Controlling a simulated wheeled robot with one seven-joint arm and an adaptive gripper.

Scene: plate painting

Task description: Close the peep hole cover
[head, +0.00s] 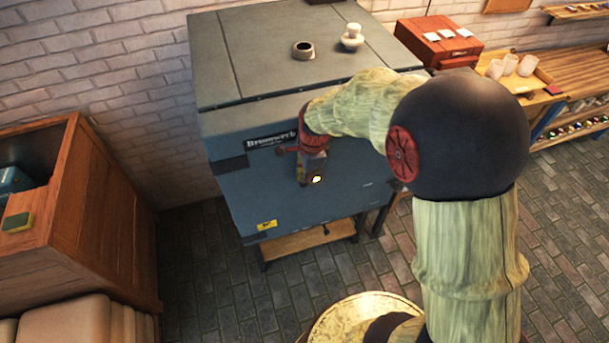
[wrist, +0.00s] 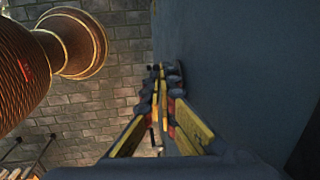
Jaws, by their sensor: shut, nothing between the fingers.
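The blue-grey kiln (head: 225,185) stands against the brick wall, its front facing me. My gripper (head: 314,172) is at the kiln's front, just right of the dark name plate (head: 268,141). In the wrist view, my gripper (wrist: 160,78) has its yellow-and-dark fingers together and empty, alongside the kiln's blue front face (wrist: 235,65). A small bright yellow spot shows at the fingertips in the head view; I cannot tell whether it is the peep hole's glow or part of my gripper. I cannot make out the peep hole cover, and my gripper and arm hide part of the front.
A small dark ring (head: 303,50) and a white pot (head: 352,38) stand on the kiln's top. A wooden cabinet (head: 110,210) stands at the left. A red box (head: 438,42) and a workbench (head: 575,72) are at the right. The brick floor between is partly clear.

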